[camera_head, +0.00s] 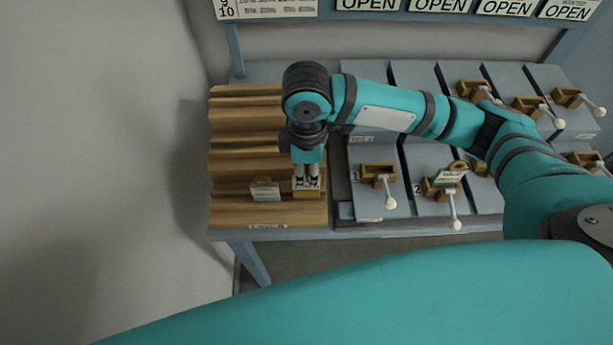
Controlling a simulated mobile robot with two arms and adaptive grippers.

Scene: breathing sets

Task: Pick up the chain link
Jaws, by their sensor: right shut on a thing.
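My right gripper (307,174) points down over the front right part of a stepped wooden rack (228,142). It is shut on a small tan piece with a white label, which looks like a chain link (308,191). The link is at the rack's surface; I cannot tell whether it still touches the wood. A similar tagged link (265,191) lies to the left on the same rack, apart from the gripper. My left gripper is not in view.
Right of the rack are grey panels with brown brackets and white-knobbed levers, such as lever 1 (388,200) and lever 2 (455,223). A tagged piece (450,178) sits at bracket 2. OPEN signs (440,4) hang behind. My right arm spans the panels.

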